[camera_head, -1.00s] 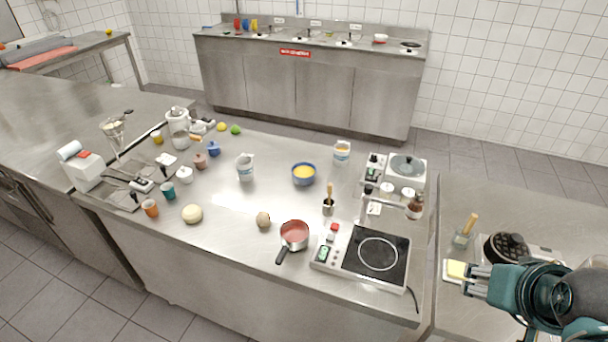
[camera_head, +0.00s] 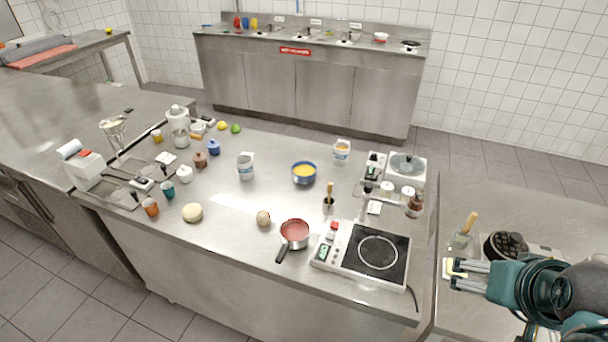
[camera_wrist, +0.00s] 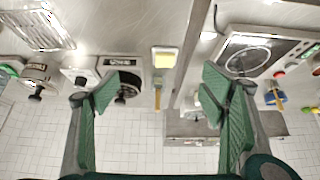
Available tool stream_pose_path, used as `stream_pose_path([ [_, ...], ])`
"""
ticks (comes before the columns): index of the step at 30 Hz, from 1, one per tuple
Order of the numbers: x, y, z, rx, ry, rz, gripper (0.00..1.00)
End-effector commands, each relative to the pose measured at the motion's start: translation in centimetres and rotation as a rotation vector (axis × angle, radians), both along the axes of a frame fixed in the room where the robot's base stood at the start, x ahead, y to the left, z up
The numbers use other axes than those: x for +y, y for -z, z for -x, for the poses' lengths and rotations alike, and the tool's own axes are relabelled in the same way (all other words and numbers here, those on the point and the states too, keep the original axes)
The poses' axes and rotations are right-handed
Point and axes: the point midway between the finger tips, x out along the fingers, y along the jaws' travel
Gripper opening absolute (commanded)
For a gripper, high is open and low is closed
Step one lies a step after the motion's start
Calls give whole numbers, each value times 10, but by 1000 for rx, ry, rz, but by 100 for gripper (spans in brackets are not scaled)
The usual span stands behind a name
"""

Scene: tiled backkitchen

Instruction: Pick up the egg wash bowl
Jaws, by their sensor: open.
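The egg wash bowl is most likely the blue bowl (camera_head: 304,174) with yellow liquid in it. It stands upright on the middle steel counter in the head view, behind the red pan. My gripper (camera_head: 453,275) is at the lower right in the head view, over the right-hand counter, far from the bowl. It is open, and nothing is held between its fingers. In the wrist view its two green-padded fingers (camera_wrist: 160,92) are spread wide apart.
A red pan (camera_head: 294,234), an induction hob (camera_head: 377,253) and a brush pot (camera_head: 328,204) stand in front of the bowl. A white tub (camera_head: 342,151) stands behind it. A yellow block on a white dish (camera_wrist: 164,57) lies near my gripper. A gap separates the two counters.

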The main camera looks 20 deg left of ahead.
Motion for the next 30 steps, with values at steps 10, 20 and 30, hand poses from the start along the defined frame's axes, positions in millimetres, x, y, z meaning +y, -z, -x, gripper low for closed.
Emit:
stream_pose_path([
  [10,18,-30,-31,39,-101,41,71],
  [20,49,-62,-77,94,-250,101,71],
  [30,86,-86,-126,146,-407,162,71],
])
